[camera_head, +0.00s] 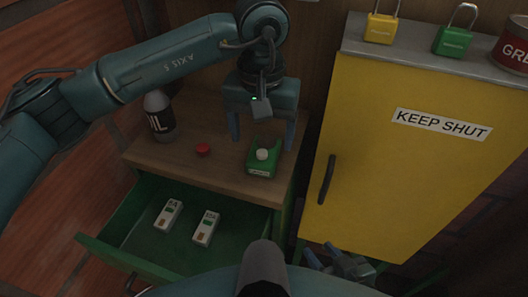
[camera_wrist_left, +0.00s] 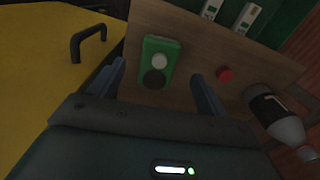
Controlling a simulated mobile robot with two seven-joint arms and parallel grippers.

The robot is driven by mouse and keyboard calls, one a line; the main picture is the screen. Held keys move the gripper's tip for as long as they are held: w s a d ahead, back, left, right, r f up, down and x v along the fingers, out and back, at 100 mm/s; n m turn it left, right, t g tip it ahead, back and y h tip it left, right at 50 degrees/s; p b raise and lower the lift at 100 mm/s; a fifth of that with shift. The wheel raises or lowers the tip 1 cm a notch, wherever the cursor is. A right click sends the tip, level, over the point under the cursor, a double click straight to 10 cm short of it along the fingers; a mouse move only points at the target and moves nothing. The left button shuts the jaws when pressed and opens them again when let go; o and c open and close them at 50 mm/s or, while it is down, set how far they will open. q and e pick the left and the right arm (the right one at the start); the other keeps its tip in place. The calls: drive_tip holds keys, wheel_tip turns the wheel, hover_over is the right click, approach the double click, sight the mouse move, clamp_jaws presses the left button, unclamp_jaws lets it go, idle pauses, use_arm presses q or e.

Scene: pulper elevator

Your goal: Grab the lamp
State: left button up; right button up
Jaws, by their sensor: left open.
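A small green box with a white round knob, which I take for the lamp (camera_head: 263,160), sits on the wooden cabinet top near its right edge. It also shows in the left wrist view (camera_wrist_left: 150,52), with a dark round patch below the knob. My left gripper (camera_head: 262,138) is open and points down over the box. In the left wrist view its fingertips (camera_wrist_left: 158,72) are apart, one on each side of the box, with gaps. The box is not gripped. My right gripper (camera_head: 345,264) is low by the yellow cabinet, partly hidden; its jaws are unclear.
A red cap (camera_head: 203,150) and an oil bottle (camera_head: 158,115) stand left on the wooden top (camera_head: 160,152). Below, an open green drawer (camera_head: 130,225) holds two small white boxes. A yellow cabinet (camera_head: 400,170) with a black handle rises close on the right, bearing padlocks and a tin.

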sight(263, 150)
use_arm(q)
drive_tip(key=shift+w+d+f+p, duration=0.1)
drive_tip(key=shift+w+f+p, duration=0.05)
drive_tip(key=shift+f, duration=0.8)
drive_tip(key=shift+w+f+p, duration=0.2)
drive_tip(key=shift+f, duration=0.7)
drive_tip(key=shift+w+d+f+p, duration=0.1)
drive_tip(key=shift+w+f+p, duration=0.05)
drive_tip(key=shift+f, duration=0.8)
drive_tip(key=c, duration=1.2)
